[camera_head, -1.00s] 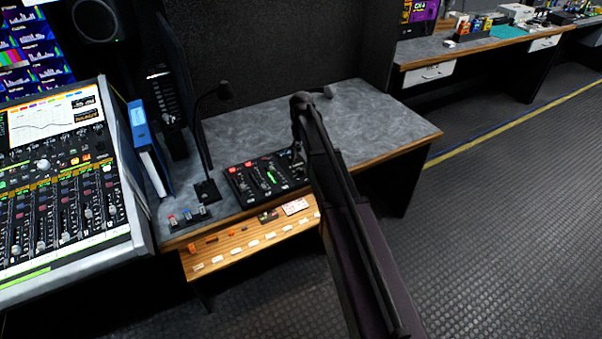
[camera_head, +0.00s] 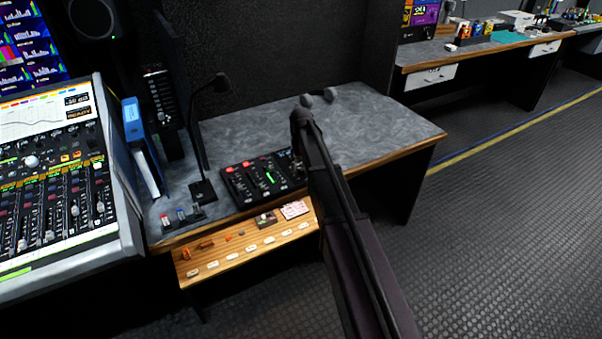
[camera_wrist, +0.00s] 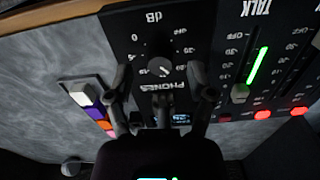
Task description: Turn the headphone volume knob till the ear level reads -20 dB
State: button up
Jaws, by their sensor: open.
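The headphone volume knob (camera_wrist: 160,67) is a small dark round knob with a pale pointer line, on a black panel marked PHONES and dB, upside down in the wrist view. My gripper (camera_wrist: 161,73) is open, with one finger on each side of the knob; I cannot tell whether they touch it. Small lit blue readouts (camera_wrist: 181,118) show beside the fingers, too small to read. In the head view the black control panel (camera_head: 243,186) lies on the grey desk, and my arm hides its right end and the gripper.
A gooseneck microphone (camera_head: 203,190) stands left of the panel in the head view. The desk (camera_head: 390,125) is clear on the right.

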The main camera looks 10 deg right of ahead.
jog(key=shift+f+b, duration=0.5)
jog(key=shift+f, duration=0.25)
grip_shut()
